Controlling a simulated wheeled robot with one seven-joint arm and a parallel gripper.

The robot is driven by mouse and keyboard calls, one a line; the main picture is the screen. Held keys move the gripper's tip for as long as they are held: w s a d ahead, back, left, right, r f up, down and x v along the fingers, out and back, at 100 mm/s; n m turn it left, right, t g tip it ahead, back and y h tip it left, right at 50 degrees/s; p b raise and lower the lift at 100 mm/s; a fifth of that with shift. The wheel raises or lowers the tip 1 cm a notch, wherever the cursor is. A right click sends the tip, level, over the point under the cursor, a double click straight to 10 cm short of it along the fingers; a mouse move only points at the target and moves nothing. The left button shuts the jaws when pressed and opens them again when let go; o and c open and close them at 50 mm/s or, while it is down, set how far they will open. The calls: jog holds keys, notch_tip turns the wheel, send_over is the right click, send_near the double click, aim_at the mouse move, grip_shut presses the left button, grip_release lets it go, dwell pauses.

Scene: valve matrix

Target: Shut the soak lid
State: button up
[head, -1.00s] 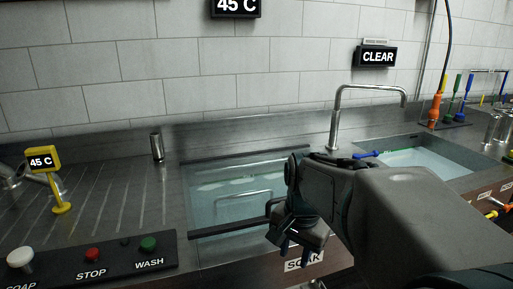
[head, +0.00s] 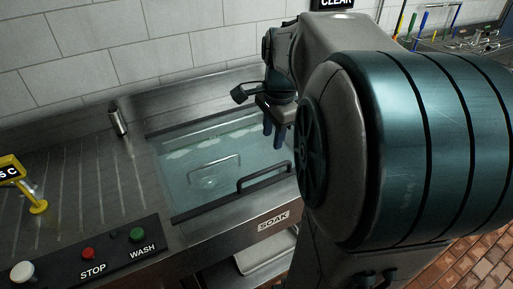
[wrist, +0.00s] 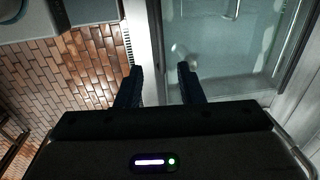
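The soak basin (head: 160,180) is set in the steel counter, with a SOAK label (head: 273,221) on its front. Clear bluish water or a clear pane fills its opening. I cannot tell whether a transparent lid lies over it; no lid stands upright in view. A dark bar handle (head: 265,178) runs along its front right edge. A silver loop (head: 213,163) shows within the opening. My gripper (head: 273,135) points down over the basin's right part, fingers apart and empty. In the wrist view, my gripper (wrist: 158,75) is open near the basin's edge. My arm hides the basin's right end.
A control panel (head: 110,255) with white, red and green buttons is at front left. Coloured tools (head: 422,22) are at the back right. Brick floor (head: 470,265) lies at lower right.

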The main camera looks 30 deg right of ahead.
aim_at(268, 169)
jog(key=f, duration=0.4)
jog(key=w+f, duration=0.1)
jog(key=f, duration=0.6)
jog(key=shift+w+f, duration=0.15)
jog(key=shift+f, duration=0.15)
jog(key=shift+c, duration=0.3)
grip_shut()
jog(key=shift+f, duration=0.1)
